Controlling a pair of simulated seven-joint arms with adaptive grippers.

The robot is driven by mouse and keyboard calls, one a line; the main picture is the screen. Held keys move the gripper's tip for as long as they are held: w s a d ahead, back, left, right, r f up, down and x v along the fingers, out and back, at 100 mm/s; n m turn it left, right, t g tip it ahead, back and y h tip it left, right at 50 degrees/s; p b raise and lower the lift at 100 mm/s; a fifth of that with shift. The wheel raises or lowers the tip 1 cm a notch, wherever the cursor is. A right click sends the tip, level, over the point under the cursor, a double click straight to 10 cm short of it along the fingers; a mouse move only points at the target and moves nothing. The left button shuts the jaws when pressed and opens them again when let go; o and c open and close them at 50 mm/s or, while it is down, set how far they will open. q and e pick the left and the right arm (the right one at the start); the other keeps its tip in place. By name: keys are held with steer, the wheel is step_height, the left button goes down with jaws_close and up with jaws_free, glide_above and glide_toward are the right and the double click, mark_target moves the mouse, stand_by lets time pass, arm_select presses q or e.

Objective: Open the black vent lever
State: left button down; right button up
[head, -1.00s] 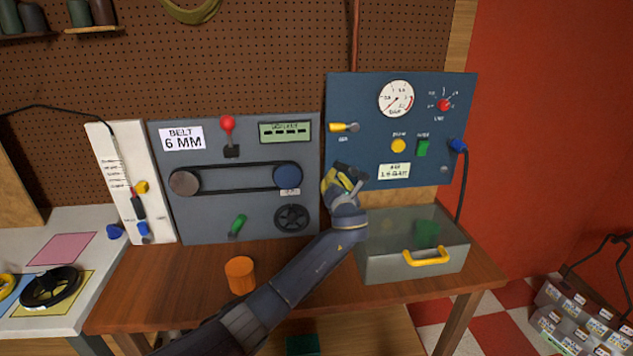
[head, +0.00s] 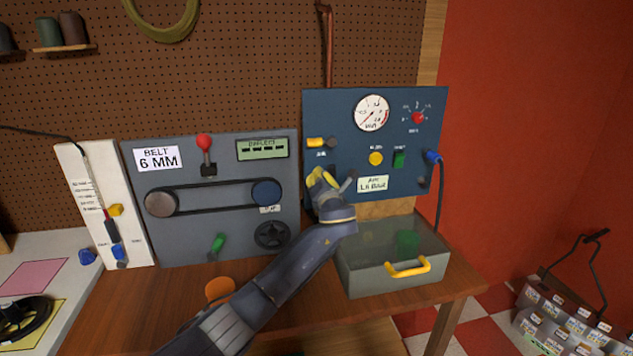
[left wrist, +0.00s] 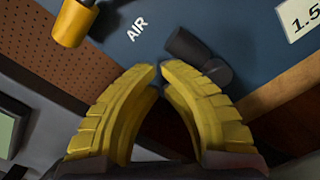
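In the left wrist view the black lever (left wrist: 187,45) is a short dark cylinder with a round hub (left wrist: 217,72) on the blue panel, near the white AIR label. My left gripper (left wrist: 158,70) is just in front of the panel, its yellow fingertips almost meeting, with nothing visible between them. The tips appear just below the lever in that picture; I cannot tell whether they touch it. In the head view the left gripper (head: 318,179) is at the panel's lower left, where lever and gripper are hard to tell apart. My right gripper is not in view.
A grey bin with a yellow handle (head: 408,268) stands below. A belt panel (head: 220,225) and orange cup (head: 220,288) are left.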

arm_select(q)
steer(key=shift+w+d+r, duration=0.1)
steer(key=shift+d+r, duration=0.3)
steer(key=shift+d, duration=0.05)
stand_by(0.5)
steer(key=shift+d, duration=0.1)
